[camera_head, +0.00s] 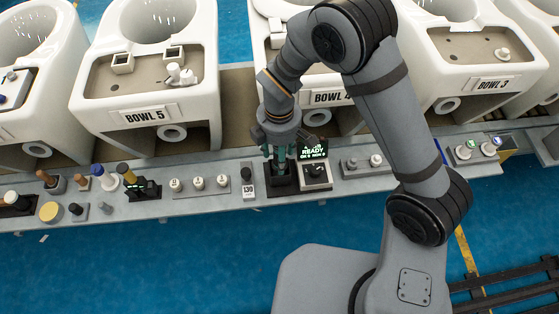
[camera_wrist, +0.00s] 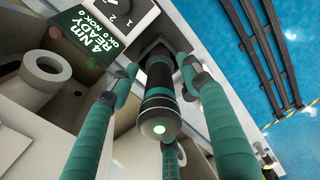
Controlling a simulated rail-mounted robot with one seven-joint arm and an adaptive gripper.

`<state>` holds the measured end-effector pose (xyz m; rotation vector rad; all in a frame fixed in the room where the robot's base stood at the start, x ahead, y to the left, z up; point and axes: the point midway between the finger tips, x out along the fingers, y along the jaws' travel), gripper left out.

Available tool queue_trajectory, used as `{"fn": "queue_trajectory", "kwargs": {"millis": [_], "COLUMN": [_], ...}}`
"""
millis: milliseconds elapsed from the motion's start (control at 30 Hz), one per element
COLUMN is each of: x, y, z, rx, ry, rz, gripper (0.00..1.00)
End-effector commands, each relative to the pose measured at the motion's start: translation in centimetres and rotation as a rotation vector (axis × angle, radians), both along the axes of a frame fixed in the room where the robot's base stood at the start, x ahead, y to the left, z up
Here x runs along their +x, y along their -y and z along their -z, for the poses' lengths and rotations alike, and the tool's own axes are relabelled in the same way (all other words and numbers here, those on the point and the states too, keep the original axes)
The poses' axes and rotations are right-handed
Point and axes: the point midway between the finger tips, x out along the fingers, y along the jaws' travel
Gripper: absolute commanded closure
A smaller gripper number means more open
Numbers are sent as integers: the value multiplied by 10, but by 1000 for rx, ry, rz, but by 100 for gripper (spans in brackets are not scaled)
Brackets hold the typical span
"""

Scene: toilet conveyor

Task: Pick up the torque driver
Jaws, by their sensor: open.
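The torque driver (camera_wrist: 158,100) is a dark cylinder with teal bands and a light spot on its end. It stands in a black holder (camera_wrist: 155,45) in the wrist view. My gripper (camera_wrist: 157,75) is open, with teal fingers on either side of the driver and another finger below it in the picture. I cannot tell whether any finger touches it. In the head view my gripper (camera_head: 278,155) points down over the black holder (camera_head: 282,188) on the shelf, and its fingers mostly hide the driver.
A control box (camera_head: 315,178) with a lit READY display (camera_head: 313,150) stands close on the right. A block marked 130 (camera_head: 248,188) is close on the left. White toilet bowls, including BOWL 5 (camera_head: 145,100), stand behind the shelf. Several tools and knobs fill the shelf's left part.

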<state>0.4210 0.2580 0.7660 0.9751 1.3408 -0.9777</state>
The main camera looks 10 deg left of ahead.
Motion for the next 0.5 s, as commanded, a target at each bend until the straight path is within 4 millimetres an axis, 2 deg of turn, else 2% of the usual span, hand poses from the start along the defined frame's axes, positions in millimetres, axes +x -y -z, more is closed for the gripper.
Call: {"fn": "queue_trajectory", "kwargs": {"millis": [233,500], "x": [0,0], "y": [0,0], "z": [1,1], "rx": [1,1], "ry": [1,1], "rz": [1,1], "gripper": [53,69]}}
